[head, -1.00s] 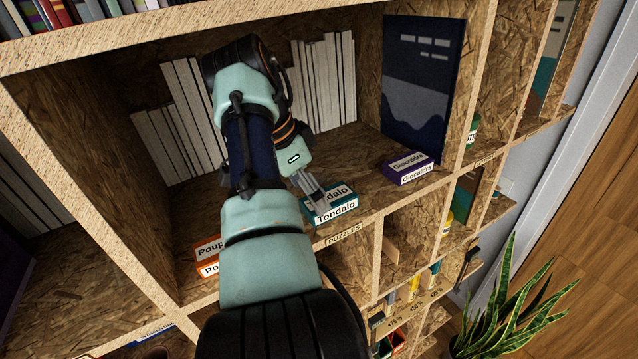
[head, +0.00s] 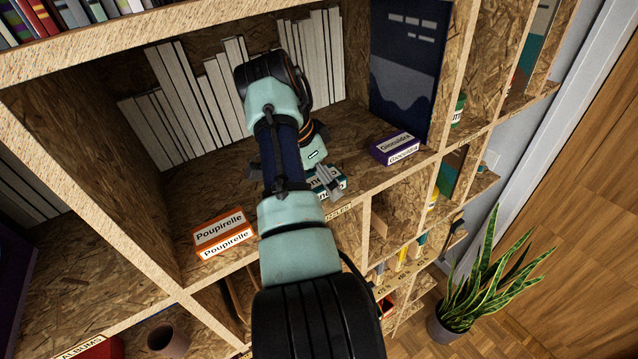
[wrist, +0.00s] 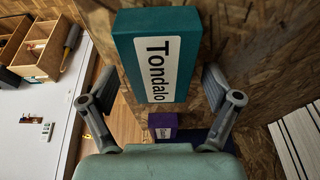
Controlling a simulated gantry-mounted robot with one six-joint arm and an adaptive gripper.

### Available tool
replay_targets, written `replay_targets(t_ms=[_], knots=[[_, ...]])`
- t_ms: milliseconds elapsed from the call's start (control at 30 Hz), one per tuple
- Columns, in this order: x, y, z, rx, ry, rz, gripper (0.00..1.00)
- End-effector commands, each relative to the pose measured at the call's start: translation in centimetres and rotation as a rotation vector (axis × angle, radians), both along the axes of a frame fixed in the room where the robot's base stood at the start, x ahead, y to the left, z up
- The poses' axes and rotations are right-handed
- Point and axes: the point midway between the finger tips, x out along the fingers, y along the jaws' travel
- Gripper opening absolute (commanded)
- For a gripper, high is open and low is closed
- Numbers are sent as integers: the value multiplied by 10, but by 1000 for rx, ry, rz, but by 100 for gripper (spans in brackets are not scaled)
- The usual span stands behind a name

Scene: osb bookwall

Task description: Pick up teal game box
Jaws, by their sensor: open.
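The teal game box (wrist: 182,62), labelled "Tondalo", lies on the shelf board. In the head view the teal box (head: 338,185) is mostly hidden behind my arm and gripper. My gripper (wrist: 163,92) is open in the wrist view, with one finger on each side of the teal box's near end. I cannot tell whether the fingers touch it. In the head view one finger of my gripper (head: 328,182) shows against the box.
An orange box (head: 222,236) labelled "Poupirelle" lies to the left on the same shelf. A purple box (head: 396,148) lies to the right. White books (head: 175,110) stand at the back, and a dark blue panel (head: 408,65) stands at the right wall.

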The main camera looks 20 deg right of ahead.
Motion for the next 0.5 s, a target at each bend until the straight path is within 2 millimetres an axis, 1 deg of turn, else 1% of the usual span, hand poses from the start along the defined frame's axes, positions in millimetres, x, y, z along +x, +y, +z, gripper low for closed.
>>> replay_targets(t_ms=[500], knots=[[0,0,-4,0,0,0,89]])
